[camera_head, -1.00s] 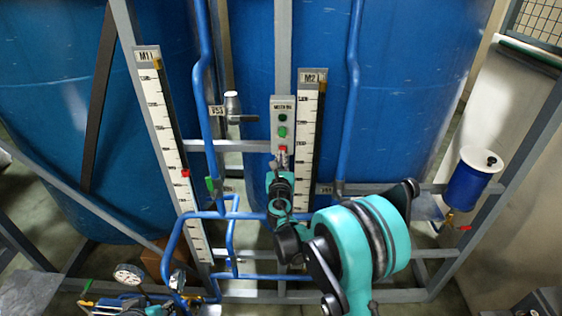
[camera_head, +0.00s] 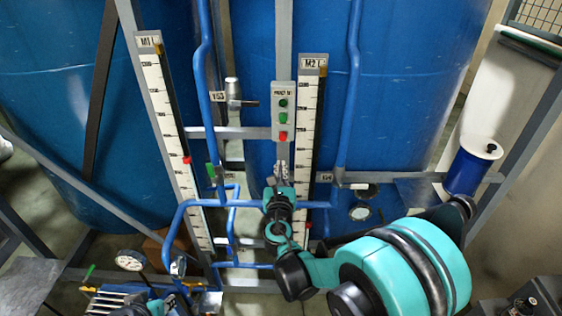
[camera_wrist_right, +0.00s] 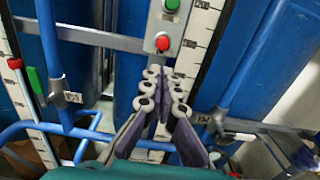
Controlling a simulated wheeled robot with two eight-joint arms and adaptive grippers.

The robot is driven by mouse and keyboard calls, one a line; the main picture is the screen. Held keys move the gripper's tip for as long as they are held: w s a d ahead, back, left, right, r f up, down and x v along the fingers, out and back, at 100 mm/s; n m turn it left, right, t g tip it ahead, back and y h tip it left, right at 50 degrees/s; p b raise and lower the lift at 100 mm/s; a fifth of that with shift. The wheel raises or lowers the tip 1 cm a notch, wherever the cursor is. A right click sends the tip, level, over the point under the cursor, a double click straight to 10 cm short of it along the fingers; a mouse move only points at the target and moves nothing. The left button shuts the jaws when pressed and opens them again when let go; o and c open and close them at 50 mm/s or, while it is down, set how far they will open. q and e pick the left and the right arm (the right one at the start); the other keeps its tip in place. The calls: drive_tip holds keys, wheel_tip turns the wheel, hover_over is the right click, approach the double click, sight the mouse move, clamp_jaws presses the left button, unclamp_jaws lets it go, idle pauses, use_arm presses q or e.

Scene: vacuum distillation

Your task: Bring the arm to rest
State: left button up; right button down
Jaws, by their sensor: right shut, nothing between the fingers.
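My right arm comes in from the lower right in the head view, with its large teal joint near the bottom. My right gripper (camera_head: 283,170) is just below the push-button box (camera_head: 283,112). Its fingers are together with nothing between them. In the right wrist view the fingertips (camera_wrist_right: 165,84) lie below the red button (camera_wrist_right: 163,43) and appear apart from it. The box carries two green buttons and a red one.
Two scales, M1 (camera_head: 170,125) and M2 (camera_head: 305,135), stand on the grey frame beside large blue tanks (camera_head: 400,60). Blue pipes (camera_head: 350,100) run between them. A pressure gauge (camera_head: 130,260) is at lower left. A blue canister (camera_head: 470,168) is at right.

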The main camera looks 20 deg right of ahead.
drive_tip(key=shift+s+a, duration=0.15)
drive_tip(key=shift+s, duration=0.3)
drive_tip(key=shift+s, duration=0.1)
drive_tip(key=s+d+f+m+g+b, duration=0.35)
drive_tip(key=s+f+m+b, duration=0.25)
drive_tip(key=f+m, duration=0.25)
drive_tip(key=s+d+f+m+g+b, duration=0.35)
drive_tip(key=s+f+m+b, duration=0.35)
drive_tip(key=m, duration=0.3)
drive_tip(key=s+a+f+m+g+y+b, duration=0.1)
drive_tip(key=s+a+f+m+y+b, duration=0.1)
drive_tip(key=s+f+m, duration=0.5)
drive_tip(key=s+a+f+m+g+y+b, duration=0.2)
drive_tip(key=s+a+f+m+y+b, duration=0.1)
drive_tip(key=s+f+m+b, duration=0.4)
drive_tip(key=shift+s+a+f, duration=0.45)
drive_tip(key=shift+a, duration=0.4)
